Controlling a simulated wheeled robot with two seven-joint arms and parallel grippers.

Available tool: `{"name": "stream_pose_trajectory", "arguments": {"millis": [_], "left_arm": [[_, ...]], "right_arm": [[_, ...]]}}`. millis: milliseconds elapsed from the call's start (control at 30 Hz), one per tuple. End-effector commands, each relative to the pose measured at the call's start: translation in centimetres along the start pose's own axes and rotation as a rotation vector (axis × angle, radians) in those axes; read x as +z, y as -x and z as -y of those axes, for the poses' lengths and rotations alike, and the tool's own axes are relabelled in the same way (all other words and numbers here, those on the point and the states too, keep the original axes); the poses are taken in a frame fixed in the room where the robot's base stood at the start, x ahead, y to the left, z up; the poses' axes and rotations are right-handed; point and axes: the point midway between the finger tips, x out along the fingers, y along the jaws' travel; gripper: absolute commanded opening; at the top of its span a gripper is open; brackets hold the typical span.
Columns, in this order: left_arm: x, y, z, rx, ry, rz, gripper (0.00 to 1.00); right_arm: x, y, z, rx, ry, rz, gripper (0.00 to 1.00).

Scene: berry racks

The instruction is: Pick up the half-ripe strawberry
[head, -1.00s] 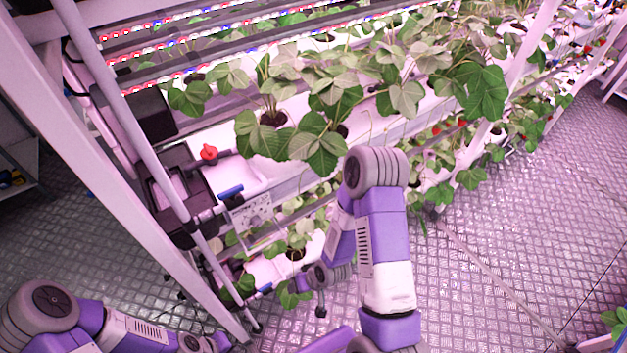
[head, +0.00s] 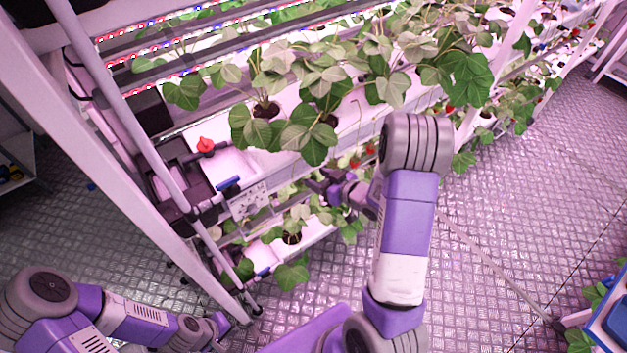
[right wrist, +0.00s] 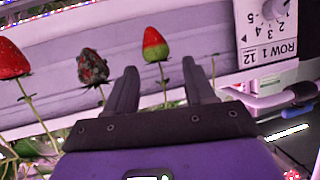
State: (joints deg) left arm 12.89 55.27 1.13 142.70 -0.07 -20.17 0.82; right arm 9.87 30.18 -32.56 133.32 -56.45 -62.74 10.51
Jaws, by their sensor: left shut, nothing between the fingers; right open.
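The half-ripe strawberry (right wrist: 155,46), red on one half and green on the other, stands on a thin stem in the right wrist view. My right gripper (right wrist: 160,75) is open. In that view the strawberry appears between its two fingers, just beyond the tips and not gripped. In the head view my right gripper (head: 318,184) is at the rack, partly among leaves. I cannot pick out the half-ripe strawberry in the head view. My left gripper (head: 218,326) is shut and empty at the lower left, away from the plants.
A dark, spoiled-looking strawberry (right wrist: 92,66) is left of the gripper's fingers, and a red strawberry (right wrist: 12,60) is further left. A row sign with a dial (right wrist: 270,30) is at the upper right. A blue-rimmed crate (head: 606,325) stands at the lower right.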

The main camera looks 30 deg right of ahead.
Motion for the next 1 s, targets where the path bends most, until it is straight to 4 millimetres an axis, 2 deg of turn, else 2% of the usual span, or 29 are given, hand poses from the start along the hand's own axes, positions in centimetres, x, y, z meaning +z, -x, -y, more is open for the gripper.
{"name": "stream_pose_trajectory", "arguments": {"millis": [100,200,433,467,700,1000], "left_arm": [[0.0,-0.1,0.1,0.0,0.0,0.0,0.0],[0.0,-0.2,0.1,0.0,0.0,0.0,0.0],[0.0,-0.1,0.1,0.0,0.0,0.0,0.0],[0.0,-0.1,0.1,0.0,0.0,0.0,0.0],[0.0,-0.1,0.1,0.0,0.0,0.0,0.0],[0.0,-0.1,0.1,0.0,0.0,0.0,0.0]], "right_arm": [[0.1,-1.8,0.0,-0.003,0.002,0.002,0.54],[0.1,-2.5,-0.1,-0.001,0.003,0.001,0.54],[0.0,-2.7,-0.1,0.001,0.001,0.001,0.54],[0.0,-2.7,-0.1,0.001,0.001,0.001,0.53],[0.0,-2.7,-0.1,0.0,0.001,0.001,0.17],[0.0,-2.7,-0.1,0.001,0.001,0.001,0.17]]}}
